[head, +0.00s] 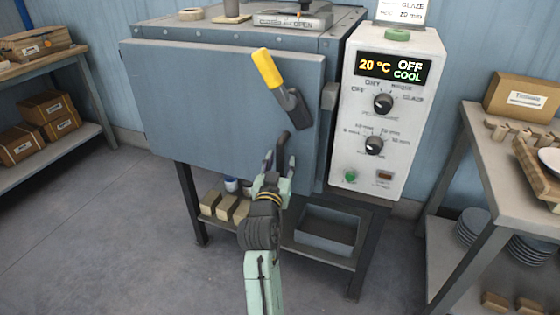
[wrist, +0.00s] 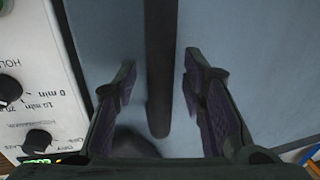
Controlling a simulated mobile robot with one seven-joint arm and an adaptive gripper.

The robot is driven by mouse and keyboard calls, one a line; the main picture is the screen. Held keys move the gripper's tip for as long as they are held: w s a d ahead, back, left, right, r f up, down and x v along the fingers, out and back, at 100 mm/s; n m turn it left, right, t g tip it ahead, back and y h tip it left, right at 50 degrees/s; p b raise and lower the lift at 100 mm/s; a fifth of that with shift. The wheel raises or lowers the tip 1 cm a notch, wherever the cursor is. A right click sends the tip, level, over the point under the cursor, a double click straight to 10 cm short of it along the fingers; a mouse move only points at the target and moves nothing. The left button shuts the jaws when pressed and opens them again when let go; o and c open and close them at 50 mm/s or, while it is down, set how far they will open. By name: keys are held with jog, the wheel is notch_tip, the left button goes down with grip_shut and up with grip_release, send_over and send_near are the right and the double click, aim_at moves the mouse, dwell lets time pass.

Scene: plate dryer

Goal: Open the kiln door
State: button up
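The kiln door (head: 220,110) is a blue-grey panel on the front of the kiln and looks closed. A dark lever with a yellow grip (head: 267,69) is mounted on its right part, tilted up and to the left. Below it a dark upright handle (head: 283,140) stands out from the door. My gripper (head: 279,165) is at this handle; its lower part is hidden behind my gripper. In the wrist view the handle bar (wrist: 160,70) runs between my two open fingers (wrist: 157,90), with a gap on each side.
A white control box (head: 395,110) with knobs and a display reading 20 °C, OFF, COOL stands right of the door. A stand below holds blocks and a grey bin (head: 325,232). A table (head: 480,190) is at the right, shelves at the left. Floor (head: 90,230) at front left is clear.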

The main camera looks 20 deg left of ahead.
jog(key=shift+c, duration=0.2)
grip_shut()
dwell(0.3)
dwell(0.4)
